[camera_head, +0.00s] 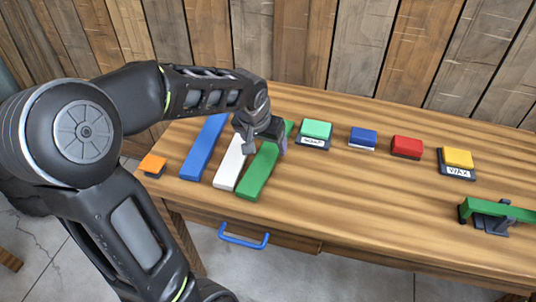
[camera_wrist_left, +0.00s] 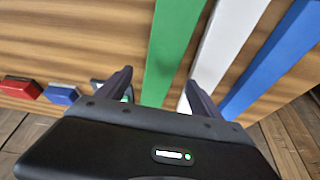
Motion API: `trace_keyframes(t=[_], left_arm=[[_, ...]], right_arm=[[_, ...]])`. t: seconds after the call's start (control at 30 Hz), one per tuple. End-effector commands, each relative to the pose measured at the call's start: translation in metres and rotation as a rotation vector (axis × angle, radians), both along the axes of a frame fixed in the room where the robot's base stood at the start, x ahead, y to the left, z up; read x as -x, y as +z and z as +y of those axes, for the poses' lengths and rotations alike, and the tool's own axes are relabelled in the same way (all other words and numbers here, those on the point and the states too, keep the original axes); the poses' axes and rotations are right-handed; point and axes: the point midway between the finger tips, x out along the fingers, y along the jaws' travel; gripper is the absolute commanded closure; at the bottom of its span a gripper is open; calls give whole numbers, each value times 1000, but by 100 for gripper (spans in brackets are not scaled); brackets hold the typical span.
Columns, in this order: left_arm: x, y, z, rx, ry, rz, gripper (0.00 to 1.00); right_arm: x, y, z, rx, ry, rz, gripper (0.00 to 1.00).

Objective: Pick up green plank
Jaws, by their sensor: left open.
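The green plank (camera_head: 259,178) lies on the wooden table, at the right of a row of three planks. My left gripper (camera_head: 268,138) is open over the far half of this plank and hides part of it. In the left wrist view the green plank (camera_wrist_left: 176,45) runs between the two open fingers (camera_wrist_left: 158,82). I cannot tell whether the fingers touch it. My right gripper is not in view.
A white plank (camera_head: 231,163) and a blue plank (camera_head: 206,148) lie just left of the green one. Green, blue, red and yellow blocks (camera_head: 407,147) stand along the back. A dark fixture with a green bar (camera_head: 500,209) is at right. The front middle table is clear.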

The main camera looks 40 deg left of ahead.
Motion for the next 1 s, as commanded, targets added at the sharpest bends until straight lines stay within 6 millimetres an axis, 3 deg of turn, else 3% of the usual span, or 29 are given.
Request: trace_keyframes(t=[0.3,0.93,1.0], left_arm=[[-13,-40,4,1,-1,4,25],[-13,-41,4,0,0,1,25],[-13,-41,4,0,0,2,30]], right_arm=[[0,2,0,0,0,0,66],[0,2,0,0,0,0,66],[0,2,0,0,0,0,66]])
